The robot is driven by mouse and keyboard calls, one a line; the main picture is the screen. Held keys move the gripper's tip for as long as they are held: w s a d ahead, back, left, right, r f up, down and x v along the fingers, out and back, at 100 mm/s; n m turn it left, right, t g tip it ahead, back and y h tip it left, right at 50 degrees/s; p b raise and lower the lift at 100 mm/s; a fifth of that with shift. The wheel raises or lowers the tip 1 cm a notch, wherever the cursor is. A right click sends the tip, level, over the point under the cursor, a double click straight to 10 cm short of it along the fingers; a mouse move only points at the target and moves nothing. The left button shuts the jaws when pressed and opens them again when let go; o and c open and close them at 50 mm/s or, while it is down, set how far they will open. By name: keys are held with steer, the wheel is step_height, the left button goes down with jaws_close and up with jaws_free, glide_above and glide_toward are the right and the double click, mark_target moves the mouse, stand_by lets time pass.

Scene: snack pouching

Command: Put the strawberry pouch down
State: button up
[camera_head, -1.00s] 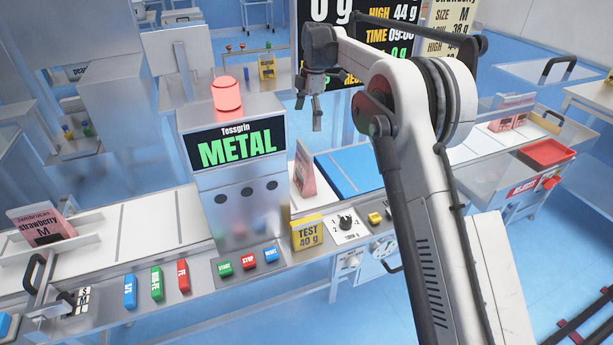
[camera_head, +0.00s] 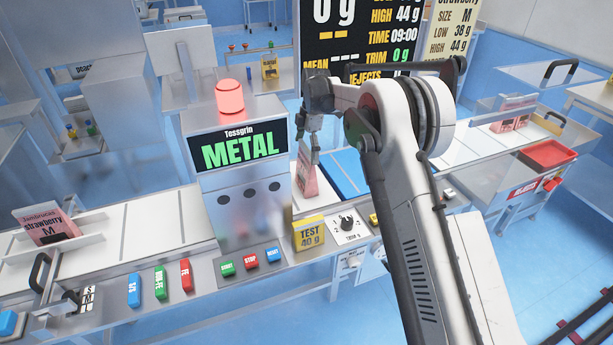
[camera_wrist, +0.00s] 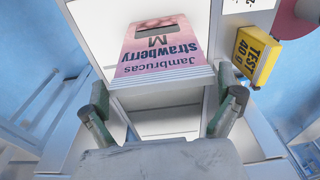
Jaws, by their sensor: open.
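A pink strawberry pouch (camera_head: 306,178) stands on the white belt just right of the metal detector. In the wrist view the pouch (camera_wrist: 163,52) shows its "Jambrucas strawberry M" print upside down, ahead of the fingers. My gripper (camera_head: 308,150) is above and close to the top of this pouch. In the wrist view my gripper (camera_wrist: 168,98) is open, with its fingers wide apart and nothing held between them. I cannot tell from the head view whether a finger touches the pouch. Another strawberry pouch (camera_head: 48,226) leans at the belt's left end.
The metal detector (camera_head: 240,170) reads "METAL" under a lit red lamp (camera_head: 230,98). A yellow 40 g test block (camera_head: 309,234) stands in front of the belt. A blue plate (camera_head: 347,178) lies to the right. A red reject tray (camera_head: 548,154) is at far right.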

steer(key=shift+f, duration=0.2)
steer(key=c, duration=1)
steer(key=shift+r, duration=0.15)
steer(key=shift+c, duration=0.2)
